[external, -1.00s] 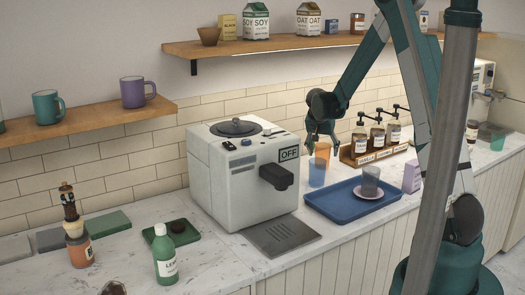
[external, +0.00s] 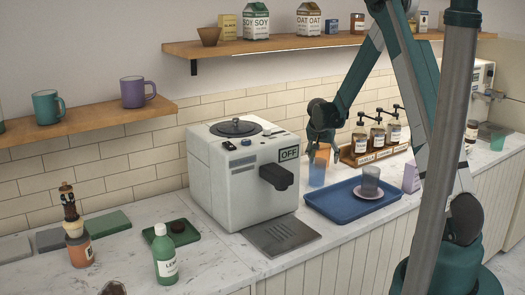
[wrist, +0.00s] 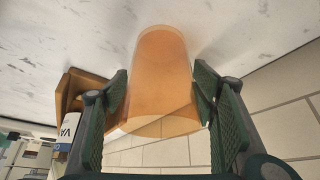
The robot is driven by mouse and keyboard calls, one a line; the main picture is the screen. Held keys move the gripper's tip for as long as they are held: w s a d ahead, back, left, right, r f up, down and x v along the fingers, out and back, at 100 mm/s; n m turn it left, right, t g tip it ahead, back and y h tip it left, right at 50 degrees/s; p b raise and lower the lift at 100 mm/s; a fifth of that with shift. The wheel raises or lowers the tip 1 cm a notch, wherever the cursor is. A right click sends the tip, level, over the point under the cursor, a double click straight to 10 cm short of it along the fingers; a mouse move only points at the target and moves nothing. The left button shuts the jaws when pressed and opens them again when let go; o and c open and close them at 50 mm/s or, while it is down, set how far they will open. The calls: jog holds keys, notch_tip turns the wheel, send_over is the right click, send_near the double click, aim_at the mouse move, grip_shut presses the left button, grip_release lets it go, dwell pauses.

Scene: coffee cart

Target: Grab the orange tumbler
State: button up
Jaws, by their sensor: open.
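The orange tumbler (external: 324,153) stands on the counter behind a blue tumbler (external: 317,173), which hides its lower part in the external view. My gripper (external: 321,139) is at the orange tumbler's upper part, pointing down. In the wrist view the orange, see-through tumbler (wrist: 160,85) lies between my two green finger pads, one on each side. My gripper (wrist: 161,75) is open, and a small gap shows on the left side; contact on the right side is hard to tell.
A wooden rack (external: 349,159) of syrup bottles stands close on the right. A blue tray (external: 326,209) with a grey cup (external: 370,181) on a saucer is in front. The white coffee machine (external: 228,180) is on the left, and a tiled wall (external: 270,110) is behind.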

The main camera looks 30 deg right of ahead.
jog(key=c, duration=1.1)
jog(key=shift+r, duration=0.15)
notch_tip(320, 180, up, 10)
dwell(0.4)
dwell(0.4)
